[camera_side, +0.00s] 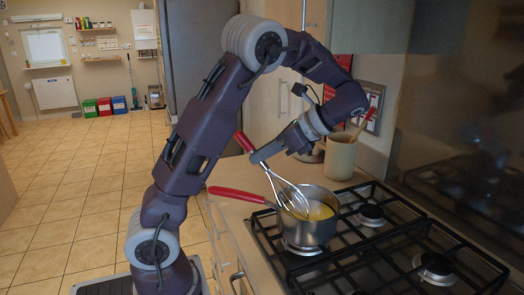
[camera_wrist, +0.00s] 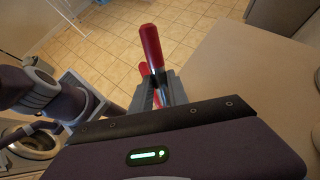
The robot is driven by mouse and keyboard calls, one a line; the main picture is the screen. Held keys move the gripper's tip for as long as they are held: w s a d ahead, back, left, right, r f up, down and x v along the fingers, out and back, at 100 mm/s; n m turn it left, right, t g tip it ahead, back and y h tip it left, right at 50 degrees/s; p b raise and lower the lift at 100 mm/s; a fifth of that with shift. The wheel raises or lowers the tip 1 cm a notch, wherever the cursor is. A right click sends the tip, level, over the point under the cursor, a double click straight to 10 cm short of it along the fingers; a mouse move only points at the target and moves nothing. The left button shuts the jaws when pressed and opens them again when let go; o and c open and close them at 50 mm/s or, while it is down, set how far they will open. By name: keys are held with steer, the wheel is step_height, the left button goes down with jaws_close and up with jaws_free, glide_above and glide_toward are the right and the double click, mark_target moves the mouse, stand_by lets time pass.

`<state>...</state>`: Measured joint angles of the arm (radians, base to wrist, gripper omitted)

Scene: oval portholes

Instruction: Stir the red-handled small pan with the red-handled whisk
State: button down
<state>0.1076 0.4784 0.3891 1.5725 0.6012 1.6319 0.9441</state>
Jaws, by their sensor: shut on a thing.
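The small pan (camera_side: 312,232) stands on the front left burner of the stove in the side view, its red handle (camera_side: 237,194) pointing left past the counter edge. Yellow contents (camera_side: 321,211) show inside it. My gripper (camera_side: 264,155) is above and left of the pan, shut on the red-handled whisk (camera_side: 290,197). The whisk is tilted, its red grip sticking out up and left and its wire end down inside the pan. The lowest wires are hidden by the pan wall. In the wrist view the whisk's red handle (camera_wrist: 151,46) rises from between my gripper's fingers (camera_wrist: 166,92).
A cream utensil pot (camera_side: 340,158) with a wooden spoon stands behind the pan on the counter. Black grates (camera_side: 385,240) cover the stove to the right, with empty burners. Cabinets stand behind the arm.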

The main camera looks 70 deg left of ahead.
steer(key=shift+w, duration=1.25)
step_height(320, 180, up, 11)
steer(key=shift+f, duration=0.2)
